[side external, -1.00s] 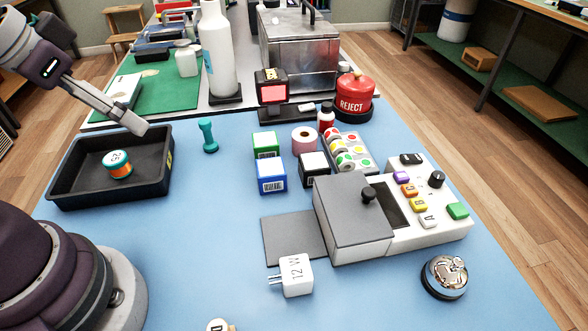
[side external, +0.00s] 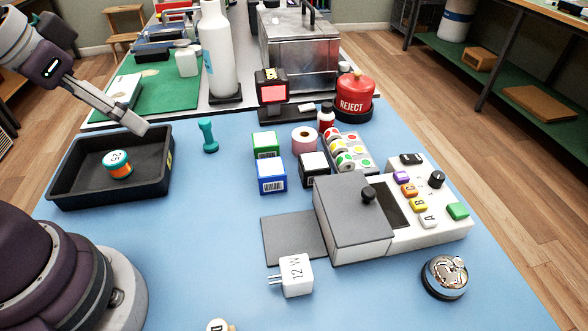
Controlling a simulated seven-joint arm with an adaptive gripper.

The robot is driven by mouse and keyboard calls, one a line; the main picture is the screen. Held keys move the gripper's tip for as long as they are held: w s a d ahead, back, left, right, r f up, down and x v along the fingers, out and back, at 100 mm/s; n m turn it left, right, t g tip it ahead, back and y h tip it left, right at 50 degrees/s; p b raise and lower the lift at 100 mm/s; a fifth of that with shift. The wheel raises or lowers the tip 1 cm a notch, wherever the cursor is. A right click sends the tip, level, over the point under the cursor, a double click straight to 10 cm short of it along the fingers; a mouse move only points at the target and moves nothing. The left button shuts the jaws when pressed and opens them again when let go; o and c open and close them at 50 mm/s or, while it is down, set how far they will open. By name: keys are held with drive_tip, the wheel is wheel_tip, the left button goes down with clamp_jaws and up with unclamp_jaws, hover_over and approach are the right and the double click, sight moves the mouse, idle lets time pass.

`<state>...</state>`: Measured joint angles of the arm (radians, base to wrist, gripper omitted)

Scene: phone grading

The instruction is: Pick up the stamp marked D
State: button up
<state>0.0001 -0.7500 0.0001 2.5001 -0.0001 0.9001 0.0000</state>
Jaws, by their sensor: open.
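A small round piece with a white top and a dark letter that looks like D (side external: 217,326) stands at the bottom edge of the side view. It is mostly cut off by the frame, so its lower part is hidden. My gripper (side external: 139,125) is at the upper left, above the far right corner of the black tray. It is open, with nothing seen in it, and far from the lettered piece. Its fingers overlap from this angle.
A white 12 W plug (side external: 295,275) lies right of the lettered piece. A grey-lidded machine (side external: 352,218) with lettered buttons and a silver bell (side external: 445,277) are further right.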

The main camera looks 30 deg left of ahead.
drive_tip(key=m+g, duration=0.6)
drive_tip(key=m, duration=0.8)
hover_over(218, 329)
wheel_tip(218, 329, down, 8)
drive_tip(key=shift+r, duration=0.1)
wheel_tip(218, 329, down, 10)
drive_tip(key=shift+f, duration=0.1)
clamp_jaws()
